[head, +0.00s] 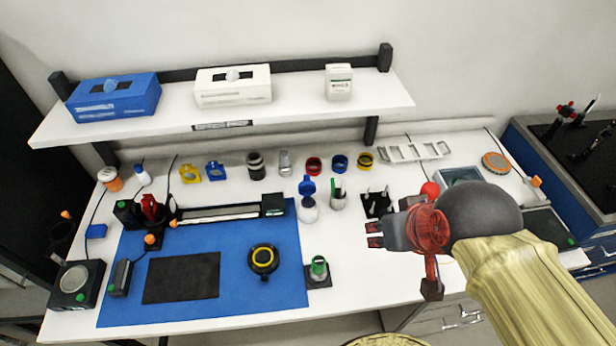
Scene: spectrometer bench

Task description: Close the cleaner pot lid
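My gripper (374,235) is to the right of the pot and nearer the front, above the white bench top, pointing left. Its two dark fingertips are apart with nothing seen between them. It does not touch the pot or lid.
A white cup with green-marked tools (338,195) stands just right of the pot. A black holder (376,204) is behind my gripper. A green-ringed item (319,268) on a dark base stands in front. The blue mat (215,245) lies left; the shelf (225,112) overhangs the back.

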